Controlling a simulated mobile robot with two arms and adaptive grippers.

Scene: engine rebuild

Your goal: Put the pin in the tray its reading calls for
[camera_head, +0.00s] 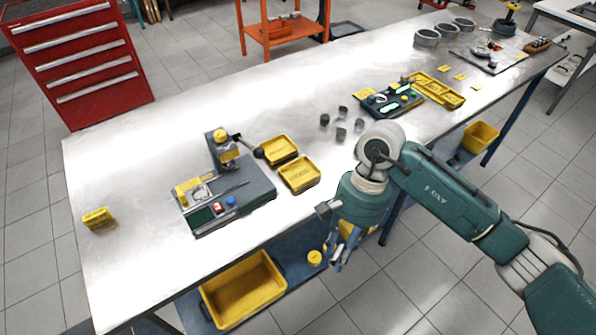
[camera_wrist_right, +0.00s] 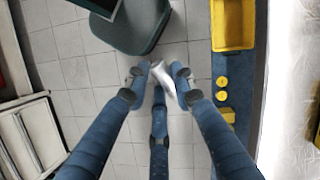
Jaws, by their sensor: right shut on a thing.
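My right gripper (camera_head: 337,240) hangs beyond the table's front edge, to the right of the two small yellow trays. In the right wrist view my right gripper (camera_wrist_right: 158,88) is shut on the pin (camera_wrist_right: 163,74), a pale, shiny piece held tilted between the fingertips. In the head view I cannot make out the pin clearly. One yellow tray (camera_head: 280,161) stands at the right of the green gauge station (camera_head: 256,181); the other tray (camera_head: 300,187) is nearer the front edge. Any reading on the station is too small to tell. My left gripper is not in view.
A yellow block (camera_head: 97,218) sits at the table's left end. Several dark cylinders (camera_head: 341,134) stand behind my right arm. A large yellow bin (camera_head: 243,290) is on the blue lower shelf.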

